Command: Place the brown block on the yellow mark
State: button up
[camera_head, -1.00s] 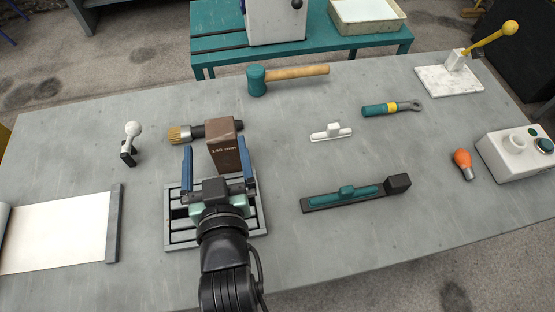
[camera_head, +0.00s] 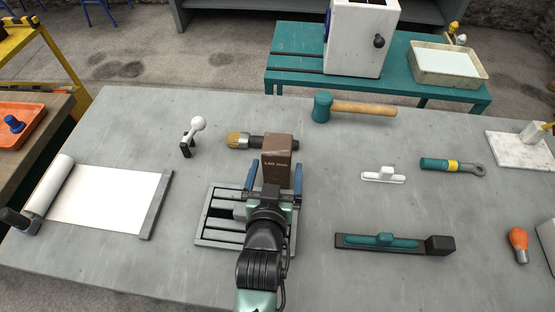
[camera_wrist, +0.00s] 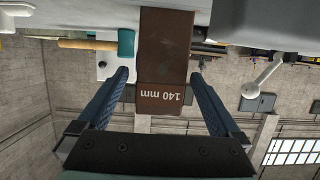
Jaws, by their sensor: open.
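The brown block (camera_head: 277,160), marked 140 mm, stands upright on the grey table behind a slatted metal rack. My gripper (camera_head: 276,165) is open, with its blue fingers reaching towards the block over the rack. In the wrist view the block (camera_wrist: 165,60) shows between the two fingertips (camera_wrist: 160,72), with a gap on each side. I cannot tell how deep the block sits between the fingers. The yellow mark does not show in either view.
The slatted rack (camera_head: 215,230) lies under my gripper. A brush (camera_head: 240,140) lies close behind the block's left. A mallet (camera_head: 350,108), white clip (camera_head: 383,175), wrench (camera_head: 452,166) and teal-handled tool (camera_head: 390,242) lie to the right. A paper roll (camera_head: 48,185) lies left.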

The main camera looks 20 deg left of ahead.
jog(key=x, duration=0.4)
jog(key=shift+a, duration=0.15)
jog(key=shift+r, duration=0.1)
grip_shut()
